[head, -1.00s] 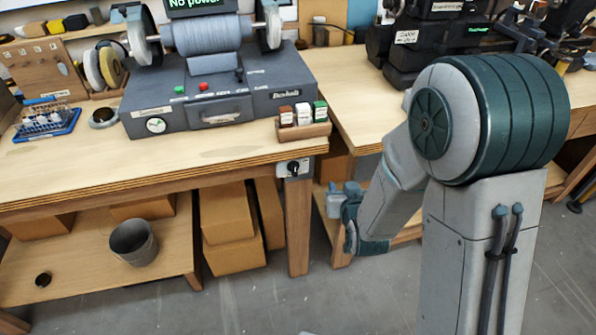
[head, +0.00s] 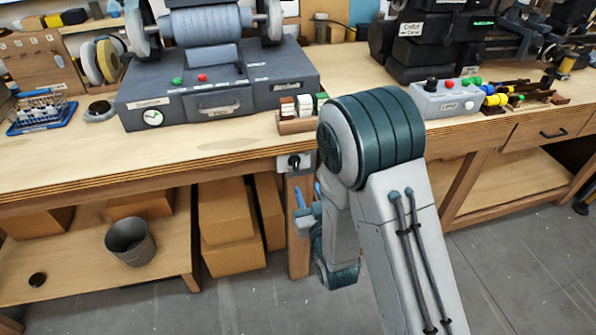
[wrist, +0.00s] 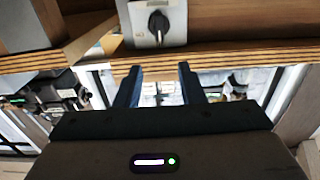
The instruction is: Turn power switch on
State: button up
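The power switch (head: 295,161) is a small grey-white plate with a black rotary knob, fixed to the front edge of the workbench above a leg. In the wrist view the switch (wrist: 158,22) is at the top centre, with its knob pointing roughly up and down in the picture. My gripper (head: 309,193) is just below the switch in the head view. In the wrist view my gripper (wrist: 160,82) has its two blue fingers apart with nothing between them. The fingers are not touching the knob.
The grey grinder machine (head: 222,97) stands on the workbench (head: 205,148) above the switch. A small rack of coloured blocks (head: 297,125) is near the edge. Cardboard boxes (head: 228,225) and a bucket (head: 131,241) are on the shelf below. Floor in front is clear.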

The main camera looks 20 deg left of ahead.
aim_at(297, 162)
jog(key=p+x, duration=0.2)
jog(key=x, duration=0.9)
jog(key=shift+d, duration=0.1)
grip_shut()
